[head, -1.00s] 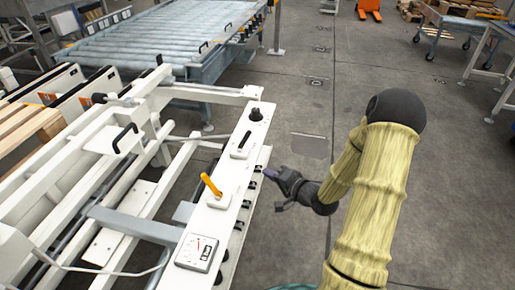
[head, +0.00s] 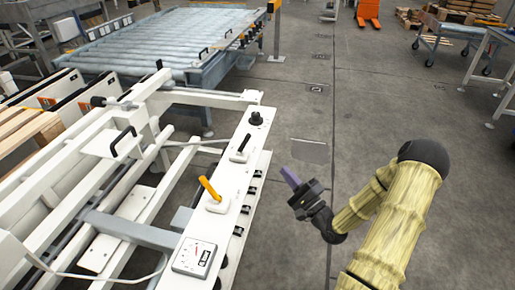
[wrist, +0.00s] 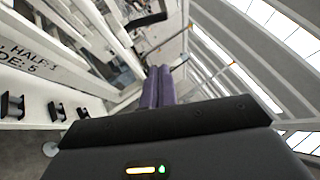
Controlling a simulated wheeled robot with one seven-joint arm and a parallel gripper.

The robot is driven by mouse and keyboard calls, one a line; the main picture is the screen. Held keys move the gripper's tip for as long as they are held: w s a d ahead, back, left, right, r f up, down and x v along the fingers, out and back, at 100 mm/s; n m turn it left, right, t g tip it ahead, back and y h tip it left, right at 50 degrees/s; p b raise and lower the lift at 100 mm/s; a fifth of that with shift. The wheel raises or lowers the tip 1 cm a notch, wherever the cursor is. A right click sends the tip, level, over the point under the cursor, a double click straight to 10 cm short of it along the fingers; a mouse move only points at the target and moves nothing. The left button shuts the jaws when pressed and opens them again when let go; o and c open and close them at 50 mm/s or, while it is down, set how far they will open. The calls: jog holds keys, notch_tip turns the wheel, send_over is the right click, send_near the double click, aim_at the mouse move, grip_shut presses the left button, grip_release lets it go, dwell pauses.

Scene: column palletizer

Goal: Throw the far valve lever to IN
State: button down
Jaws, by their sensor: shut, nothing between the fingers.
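A white control panel (head: 208,233) runs along the right edge of the white machine. I cannot read any IN or OUT mark. My gripper (head: 288,175) has purple fingers, shut and empty, and hangs over the floor to the right of the panel, apart from both levers. In the wrist view the shut fingers (wrist: 158,87) point toward the machine; a black bar-shaped part (wrist: 147,20) shows beyond them.
A black knob (head: 256,118) sits at the panel's far end and a gauge (head: 195,257) at its near end. Several small black fittings (head: 251,189) stick out along its right side. A roller conveyor (head: 165,45) stands behind.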

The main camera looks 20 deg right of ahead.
aim_at(244, 144)
jog(key=s+a+b+x, duration=0.1)
jog(key=a+b+x, duration=0.1)
jog(key=x, duration=1)
jog(key=shift+a+r, duration=0.25)
jog(key=shift+r, duration=0.15)
jog(key=shift+d+r+p, duration=0.1)
jog(key=shift+p, duration=0.2)
jog(key=shift+r, duration=0.1)
